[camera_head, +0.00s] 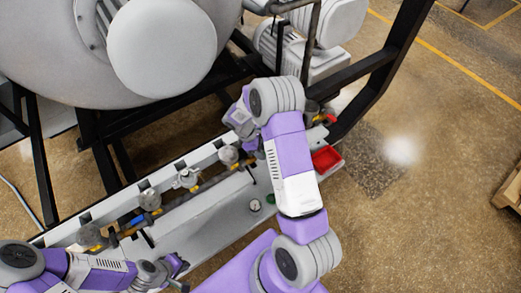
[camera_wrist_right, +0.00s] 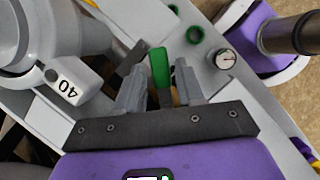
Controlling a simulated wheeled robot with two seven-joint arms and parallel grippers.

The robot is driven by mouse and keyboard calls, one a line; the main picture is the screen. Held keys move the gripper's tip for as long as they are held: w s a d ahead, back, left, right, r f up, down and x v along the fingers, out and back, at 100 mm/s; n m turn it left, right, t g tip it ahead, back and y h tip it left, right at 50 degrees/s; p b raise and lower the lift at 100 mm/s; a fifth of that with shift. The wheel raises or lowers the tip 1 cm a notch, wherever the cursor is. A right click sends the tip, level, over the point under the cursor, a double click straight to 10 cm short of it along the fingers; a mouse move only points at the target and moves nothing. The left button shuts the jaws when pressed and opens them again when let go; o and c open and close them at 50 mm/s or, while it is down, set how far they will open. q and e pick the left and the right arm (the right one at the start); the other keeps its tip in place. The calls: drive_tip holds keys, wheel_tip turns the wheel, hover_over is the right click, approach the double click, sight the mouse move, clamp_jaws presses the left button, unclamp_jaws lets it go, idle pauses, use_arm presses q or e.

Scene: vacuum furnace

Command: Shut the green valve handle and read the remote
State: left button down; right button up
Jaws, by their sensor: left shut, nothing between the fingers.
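The green valve handle (camera_wrist_right: 159,68) stands in the right wrist view between the two grey fingers of my right gripper (camera_wrist_right: 160,88). The fingers are apart, with a gap visible on each side of the handle. In the head view my right arm's wrist is over the valve row, and the arm hides the green handle and the fingertips. My left gripper (camera_head: 178,270) is shut and empty at the lower left, near the front of the white bench. I cannot make out a remote in either view.
A large grey vessel (camera_head: 60,50) stands behind.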

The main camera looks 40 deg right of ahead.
drive_tip(key=shift+o, duration=0.7)
drive_tip(key=v, duration=0.7)
drive_tip(key=shift+a+r, duration=0.1)
drive_tip(key=shift+r, duration=0.15)
